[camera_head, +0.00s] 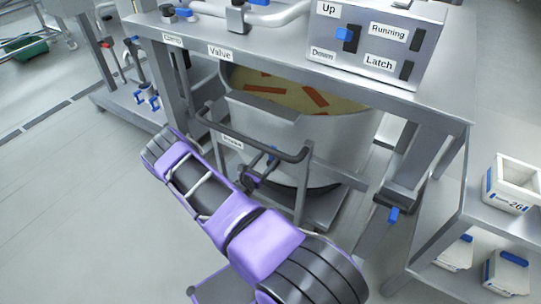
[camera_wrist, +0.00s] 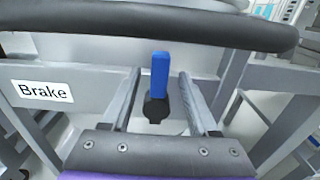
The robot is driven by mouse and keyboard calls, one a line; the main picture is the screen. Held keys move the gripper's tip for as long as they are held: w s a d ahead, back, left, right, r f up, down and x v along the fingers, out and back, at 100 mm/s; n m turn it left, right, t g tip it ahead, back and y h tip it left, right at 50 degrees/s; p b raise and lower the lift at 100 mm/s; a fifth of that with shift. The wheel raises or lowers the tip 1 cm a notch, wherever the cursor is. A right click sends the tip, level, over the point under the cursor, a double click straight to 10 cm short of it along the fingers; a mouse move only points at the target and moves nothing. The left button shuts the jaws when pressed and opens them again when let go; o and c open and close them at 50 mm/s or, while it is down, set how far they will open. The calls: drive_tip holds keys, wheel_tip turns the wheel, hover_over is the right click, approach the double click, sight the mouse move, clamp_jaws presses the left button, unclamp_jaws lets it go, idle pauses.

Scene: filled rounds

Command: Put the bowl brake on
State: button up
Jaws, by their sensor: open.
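The steel bowl (camera_head: 335,142) stands on a low wheeled frame under the bench, holding yellow liquid with orange pieces. The brake lever (camera_wrist: 160,75) is a blue upright handle on a dark round hub, beside a white "Brake" label (camera_wrist: 43,92). In the head view the lever (camera_head: 271,153) is small and partly hidden by the dark push bar and my arm. My gripper (camera_wrist: 159,76) is open, its two grey fingers on either side of the lever in the wrist view. No contact with the lever shows. In the head view my gripper (camera_head: 257,168) is near the bowl's front frame.
The dark push bar (camera_wrist: 150,22) crosses just above the lever; it also shows in the head view (camera_head: 235,137). A control box (camera_head: 380,40) labelled Up, Down, Running and Latch sits on the bench. A shelf with white tubs (camera_head: 514,185) stands at right.

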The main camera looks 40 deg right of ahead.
drive_tip(key=shift+x, duration=1.1)
clamp_jaws()
idle(0.7)
